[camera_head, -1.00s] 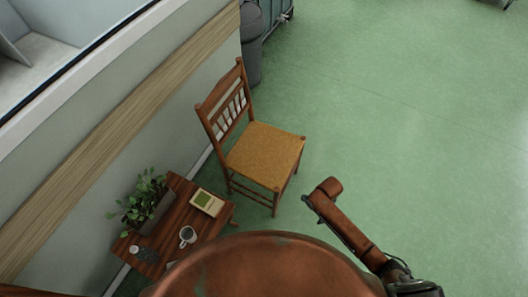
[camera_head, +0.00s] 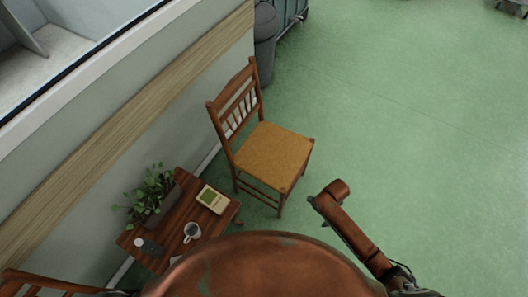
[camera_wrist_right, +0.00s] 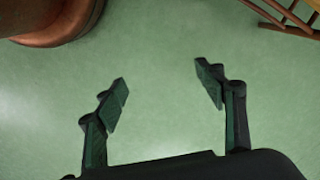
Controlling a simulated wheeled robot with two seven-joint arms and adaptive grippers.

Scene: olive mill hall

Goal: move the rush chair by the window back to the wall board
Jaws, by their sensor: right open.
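The rush chair (camera_head: 273,155) stands upright on the green floor in the head view, its slatted back turned toward the wall under the window. The wall board (camera_head: 120,112) is a long wooden strip along that wall. A narrow strip of floor shows between the chair's rear legs and the wall; I cannot tell if the chair back touches the board. In the right wrist view my right gripper (camera_wrist_right: 162,80) is open and empty above bare floor. Wooden rungs of a chair (camera_wrist_right: 290,14) show at that view's upper right, apart from the fingers. My left gripper is not in view.
A low wooden table (camera_head: 163,236) stands beside the chair, with a plant (camera_head: 152,190), a book (camera_head: 212,199) and a mug (camera_head: 192,231) on it. Another wooden chair (camera_head: 40,284) shows at bottom left. A grey bin (camera_head: 265,45) stands behind the rush chair.

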